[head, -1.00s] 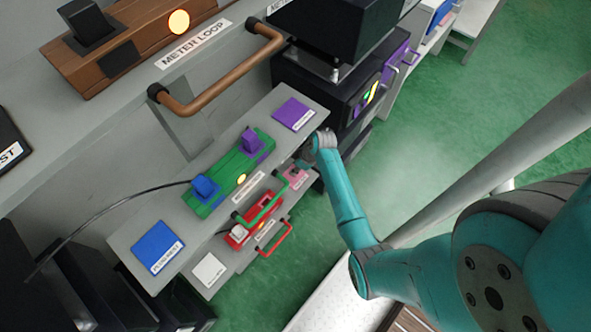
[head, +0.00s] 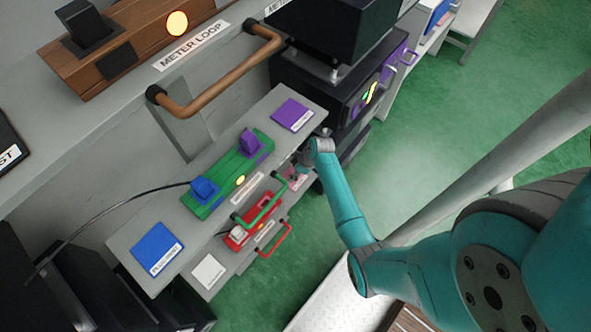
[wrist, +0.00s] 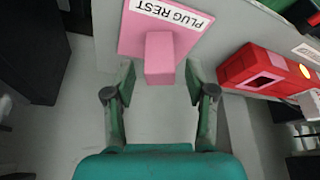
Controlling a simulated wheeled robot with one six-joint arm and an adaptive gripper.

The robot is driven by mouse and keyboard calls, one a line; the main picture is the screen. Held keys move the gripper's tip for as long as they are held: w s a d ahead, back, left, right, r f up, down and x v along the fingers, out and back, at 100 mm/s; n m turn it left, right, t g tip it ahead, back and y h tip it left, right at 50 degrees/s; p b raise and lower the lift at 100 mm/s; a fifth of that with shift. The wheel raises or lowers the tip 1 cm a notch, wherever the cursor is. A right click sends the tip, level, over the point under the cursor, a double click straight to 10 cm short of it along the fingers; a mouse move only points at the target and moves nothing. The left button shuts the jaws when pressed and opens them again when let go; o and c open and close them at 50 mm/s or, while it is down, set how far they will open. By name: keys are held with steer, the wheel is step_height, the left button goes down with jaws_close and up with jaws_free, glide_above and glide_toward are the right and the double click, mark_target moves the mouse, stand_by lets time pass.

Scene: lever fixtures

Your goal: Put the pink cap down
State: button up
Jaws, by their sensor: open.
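The pink cap (wrist: 159,57) stands on a pink pad (wrist: 190,38) labelled PLUG REST in the wrist view. My gripper (wrist: 160,84) is open, with one finger on each side of the cap's near end. Clear gaps show between the fingers and the cap. In the head view my gripper (head: 300,168) is small and partly hidden by my wrist, over the pink pad's end of the lower shelf.
A red fixture (wrist: 268,70) with an empty-looking pink-rimmed socket lies right of the pad in the wrist view. In the head view, a green handle (head: 262,206) and a red handle (head: 277,241) stick out near the lower shelf. A green fixture (head: 228,178) with blue and purple caps sits above.

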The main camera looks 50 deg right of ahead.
steer(key=v, duration=1.2)
steer(key=s+a+m+t+h, duration=0.3)
steer(key=s+a+t, duration=0.1)
steer(key=s+a, duration=1.05)
steer(key=s+a+r+t, duration=0.2)
steer(key=s+a+r, duration=0.1)
steer(key=r, duration=0.5)
steer(key=s+a+r+m+t, duration=0.1)
steer(key=s+a+r+t, duration=0.1)
steer(key=s+r, duration=0.3)
steer(key=s+a+r+t+y, duration=0.1)
steer(key=s+a+r, duration=0.3)
steer(key=r, duration=0.9)
steer(key=shift+s+m+t, duration=0.4)
steer(key=shift+s+t, duration=0.15)
steer(key=shift+t, duration=0.35)
steer(key=shift+s, duration=0.1)
